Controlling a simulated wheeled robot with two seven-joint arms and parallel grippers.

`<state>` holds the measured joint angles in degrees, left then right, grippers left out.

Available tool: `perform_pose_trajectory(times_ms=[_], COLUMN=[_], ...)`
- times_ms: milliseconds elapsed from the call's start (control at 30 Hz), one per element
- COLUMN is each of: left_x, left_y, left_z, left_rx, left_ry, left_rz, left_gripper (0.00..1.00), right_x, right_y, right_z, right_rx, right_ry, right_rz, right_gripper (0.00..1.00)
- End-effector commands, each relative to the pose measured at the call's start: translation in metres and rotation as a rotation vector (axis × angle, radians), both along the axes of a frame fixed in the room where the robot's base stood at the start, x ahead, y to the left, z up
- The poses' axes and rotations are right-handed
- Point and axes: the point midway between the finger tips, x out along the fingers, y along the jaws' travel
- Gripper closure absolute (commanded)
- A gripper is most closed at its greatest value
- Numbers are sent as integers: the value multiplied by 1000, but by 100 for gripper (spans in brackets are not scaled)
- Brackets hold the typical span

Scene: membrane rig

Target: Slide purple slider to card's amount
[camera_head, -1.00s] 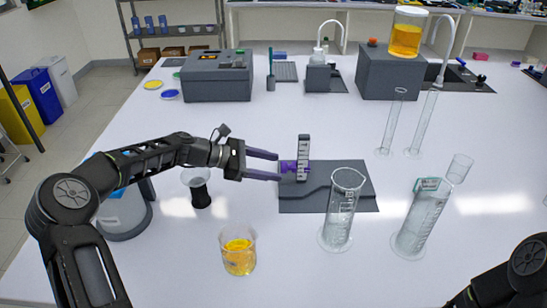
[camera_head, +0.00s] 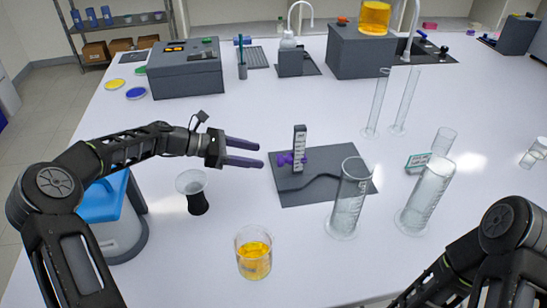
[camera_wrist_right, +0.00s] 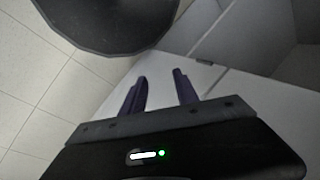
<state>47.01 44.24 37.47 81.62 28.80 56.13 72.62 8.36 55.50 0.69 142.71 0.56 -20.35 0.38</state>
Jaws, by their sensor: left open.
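The scale stands on a dark grey base plate (camera_head: 330,160). My left gripper (camera_head: 261,154) is open and empty, just left of the slider and apart from it. A small green-edged card (camera_head: 418,162) stands behind the right-hand graduated cylinder; its writing is not legible. My right gripper (camera_wrist_right: 160,87) shows in the right wrist view, fingers apart with nothing between them; in the head view only its arm shows at lower right.
Two graduated cylinders (camera_head: 349,200) (camera_head: 425,200) stand at the plate's right. A beaker of orange liquid (camera_head: 254,258) stands in front, and a dark hourglass-shaped vessel (camera_head: 196,200) below my left forearm. Grey devices (camera_head: 186,70) line the back.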

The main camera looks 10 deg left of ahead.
Motion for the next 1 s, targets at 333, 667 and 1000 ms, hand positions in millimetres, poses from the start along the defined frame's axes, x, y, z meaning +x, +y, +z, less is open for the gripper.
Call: perform_pose_trajectory(times_ms=[333,667,1000], left_x=[18,24,24], left_y=[-45,-59,-58], left_z=[-17,-26,-26], left_rx=[-4,0,0], left_ry=[1,-1,0], left_rz=[-2,0,0], left_gripper=[46,46,63], right_x=[-2,-1,-1], right_y=[-1,-2,-2], right_z=[15,17,17], right_rx=[-4,-6,-5], right_ry=[6,7,7], right_rz=[-1,-2,-2], right_gripper=[64,64,64])
